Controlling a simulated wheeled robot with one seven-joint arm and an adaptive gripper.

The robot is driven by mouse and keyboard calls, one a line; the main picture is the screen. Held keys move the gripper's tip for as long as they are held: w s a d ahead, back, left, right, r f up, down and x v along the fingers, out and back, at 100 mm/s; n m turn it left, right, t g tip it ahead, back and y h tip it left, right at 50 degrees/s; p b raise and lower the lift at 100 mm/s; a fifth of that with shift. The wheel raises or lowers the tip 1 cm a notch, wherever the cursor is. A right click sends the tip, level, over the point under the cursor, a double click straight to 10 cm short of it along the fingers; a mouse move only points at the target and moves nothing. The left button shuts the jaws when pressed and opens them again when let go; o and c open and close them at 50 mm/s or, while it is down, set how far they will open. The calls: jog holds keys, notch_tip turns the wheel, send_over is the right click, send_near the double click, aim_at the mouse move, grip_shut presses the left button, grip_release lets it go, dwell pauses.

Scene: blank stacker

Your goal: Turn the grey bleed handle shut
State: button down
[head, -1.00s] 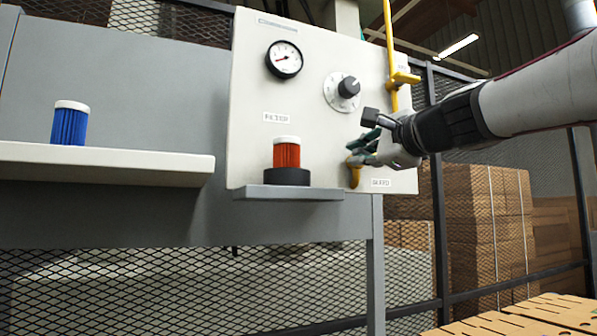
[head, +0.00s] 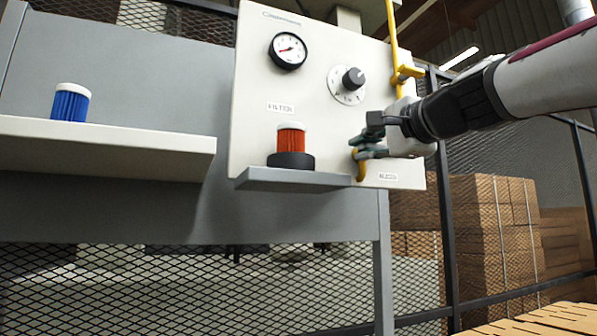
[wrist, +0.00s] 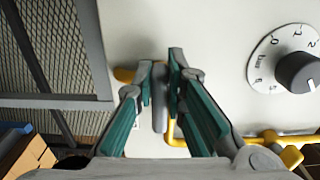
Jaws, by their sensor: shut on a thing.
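The grey bleed handle (wrist: 160,105) shows in the wrist view as a slim grey bar between the green-padded fingers of my gripper (wrist: 161,85). The fingers are shut on it. In the head view, my gripper (head: 362,147) is at the lower right of the pale panel, just above the yellow bleed spout (head: 361,166). The spout also shows beyond the fingers in the wrist view (wrist: 125,75). The bleed label (head: 388,177) is right of the spout. The fingers hide most of the handle in the head view, so its exact angle is unclear there.
The pale panel (head: 250,110) carries a gauge (head: 288,50), a dial (head: 352,80) and a yellow pipe valve (head: 408,73). A red filter (head: 291,140) stands in a black base on a small ledge (head: 290,180). A blue filter (head: 70,103) stands on the left shelf (head: 110,145).

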jog(key=shift+f, duration=0.1)
jog(key=c, duration=1.6)
grip_release()
jog(key=v, duration=1.2)
jog(key=s+a+f+n+g+p, duration=0.1)
jog(key=a+f+n+g, duration=0.1)
jog(key=f, duration=0.5)
jog(key=s+a+f+n+g, duration=0.1)
jog(key=f+n+g, duration=0.1)
jog(key=f, duration=0.4)
jog(key=s+f+n+g+h+p, duration=0.1)
jog(key=s+f+n+g+h, duration=0.1)
jog(key=s+f, duration=0.4)
jog(key=s+d+f+n+g+h, duration=0.1)
jog(key=s+f+n+g, duration=0.3)
jog(key=f, duration=1)
jog(key=s+f+n+g+h+p, duration=0.1)
jog(key=s+f+n+g+h, duration=0.1)
jog(key=s+f, duration=0.6)
notch_tip(320, 180, down, 2)
jog(key=shift+d+f+n+g+h+p, duration=0.1)
jog(key=shift+d+n+g+h+p, duration=0.35)
jog(key=shift+n, duration=0.65)
